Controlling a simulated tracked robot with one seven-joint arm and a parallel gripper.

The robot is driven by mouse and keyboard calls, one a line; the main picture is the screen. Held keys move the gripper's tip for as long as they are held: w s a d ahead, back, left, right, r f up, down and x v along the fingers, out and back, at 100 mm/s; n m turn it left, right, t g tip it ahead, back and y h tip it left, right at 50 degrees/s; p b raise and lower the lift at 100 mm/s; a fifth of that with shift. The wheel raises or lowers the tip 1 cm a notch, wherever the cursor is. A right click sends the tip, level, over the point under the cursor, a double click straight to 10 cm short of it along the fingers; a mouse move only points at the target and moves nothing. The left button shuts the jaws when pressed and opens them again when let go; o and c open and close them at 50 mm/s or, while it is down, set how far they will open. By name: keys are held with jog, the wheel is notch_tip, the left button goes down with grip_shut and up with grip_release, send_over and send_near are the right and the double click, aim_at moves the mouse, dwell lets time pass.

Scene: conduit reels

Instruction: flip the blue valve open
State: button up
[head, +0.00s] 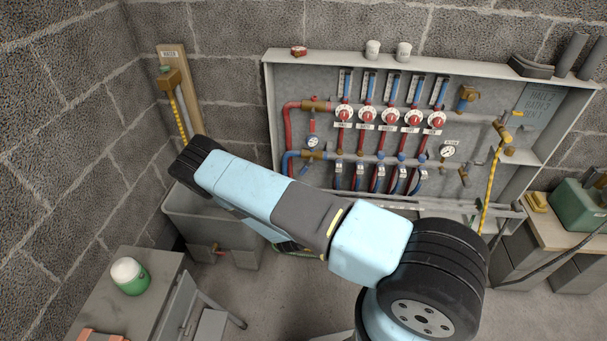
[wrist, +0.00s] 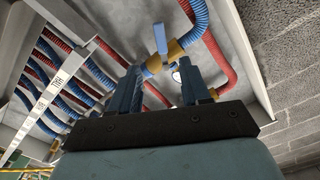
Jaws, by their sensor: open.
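The blue valve is a brass body on a blue pipe, with a flat blue lever (wrist: 160,39). In the wrist view the lever stands up from the brass body (wrist: 153,64), and looks roughly crosswise to the pipe. In the head view the brass body (head: 314,155) shows at the left end of the lower, blue line; the lever is hard to make out there. My gripper (wrist: 162,82) is open and empty in the wrist view. Its two fingers point toward the valve, with the lever beyond their tips, apart as far as I can tell. The head view hides the gripper behind my arm.
A red pipe (head: 274,125) with its own brass valve (head: 314,105) and a gauge (head: 313,142) sit just above. Several hoses and red knobs fill the panel to the right. The cabinet side wall (wrist: 240,45) stands close to the valve. A grey basin (head: 235,230) stands below.

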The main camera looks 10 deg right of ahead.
aim_at(304, 172)
jog(key=x, duration=1.3)
jog(key=shift+w+d, duration=0.15)
jog(key=shift+w, duration=0.2)
jog(key=shift+c, duration=0.4)
grip_shut()
